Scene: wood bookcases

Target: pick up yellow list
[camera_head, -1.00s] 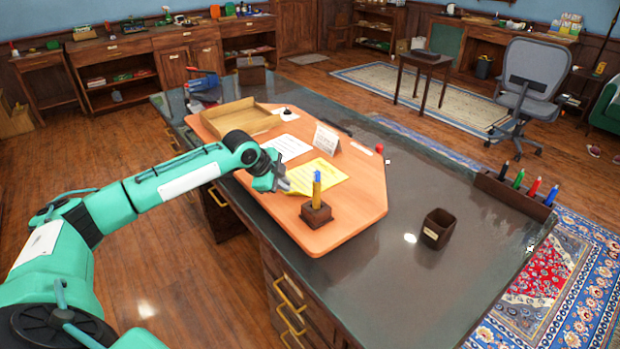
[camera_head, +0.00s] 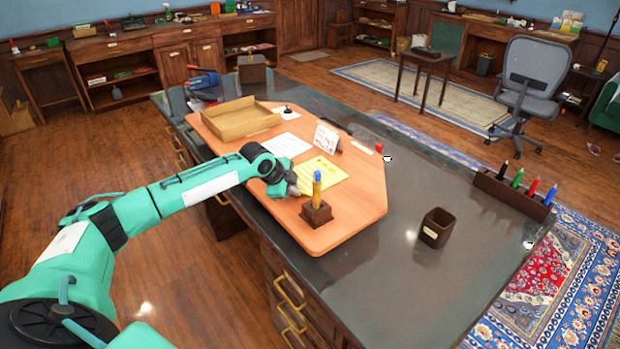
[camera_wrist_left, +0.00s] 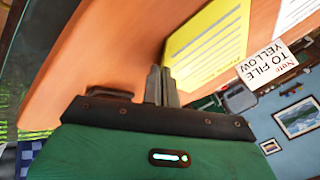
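The yellow list (camera_head: 323,172) lies on the orange-brown desk board, beside a wooden pen holder (camera_head: 317,212) with a blue-topped yellow pen. It also shows in the left wrist view (camera_wrist_left: 210,42), printed with dark lines. My left gripper (camera_head: 295,187) is low over the board at the list's near left edge. In the left wrist view its two grey fingers (camera_wrist_left: 161,72) are together, with their tips at the list's edge. I cannot tell whether any paper is between them. My right gripper is not in view.
A small sign reading "Note to file yellow" (camera_wrist_left: 268,62) stands behind the list. White sheets (camera_head: 286,145) and a wooden tray (camera_head: 235,120) lie on the board farther left. A dark cup (camera_head: 436,228) and a marker rack (camera_head: 512,193) stand to the right. The desk between is mostly clear.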

